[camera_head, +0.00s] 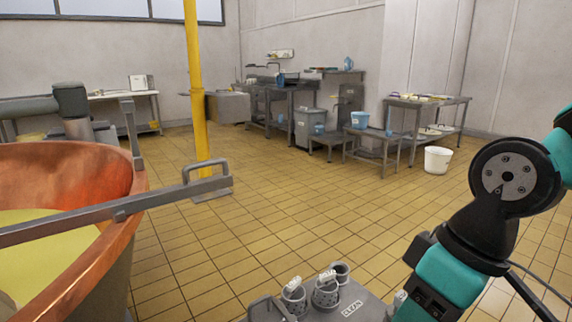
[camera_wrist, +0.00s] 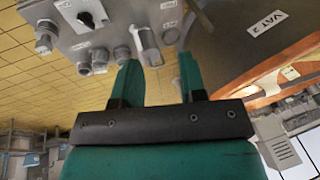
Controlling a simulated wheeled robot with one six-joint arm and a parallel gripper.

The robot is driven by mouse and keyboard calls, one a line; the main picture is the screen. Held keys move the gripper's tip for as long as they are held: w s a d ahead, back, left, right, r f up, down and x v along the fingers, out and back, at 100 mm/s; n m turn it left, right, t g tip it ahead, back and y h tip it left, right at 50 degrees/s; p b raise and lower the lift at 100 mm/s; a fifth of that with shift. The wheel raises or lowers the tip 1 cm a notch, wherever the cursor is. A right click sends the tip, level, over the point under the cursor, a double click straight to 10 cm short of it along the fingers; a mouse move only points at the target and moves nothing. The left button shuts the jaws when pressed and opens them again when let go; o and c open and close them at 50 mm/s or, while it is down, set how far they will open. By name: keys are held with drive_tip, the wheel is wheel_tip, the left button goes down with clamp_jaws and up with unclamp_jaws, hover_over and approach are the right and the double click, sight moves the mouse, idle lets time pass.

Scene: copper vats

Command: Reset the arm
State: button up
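My gripper (camera_wrist: 158,64) shows in the wrist view with its two teal fingers apart. No object is held between them. Grey cylindrical fittings, one of them near the fingertips (camera_wrist: 148,45), lie beyond the fingers; I cannot tell how far off. My teal and black arm is bent at the right of the head view, reaching down to the bottom edge. The fingers cannot be made out there.
A copper vat (camera_head: 75,165) with pale yellow contents fills the left, a grey bar across it. A yellow post (camera_head: 196,80) stands behind. Small perforated cups (camera_head: 326,293) are at the bottom. A white bucket (camera_head: 437,160) and benches stand farther off. The middle floor is clear.

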drive_tip(key=s+r, duration=0.2)
drive_tip(key=s, duration=0.3)
wheel_tip(320, 180, up, 15)
drive_tip(key=p, duration=1.5)
drive_tip(key=shift+w+a+f+m+y, duration=0.2)
drive_tip(key=shift+w+m+y, duration=0.1)
drive_tip(key=shift+m, duration=0.1)
drive_tip(key=shift+d, duration=0.15)
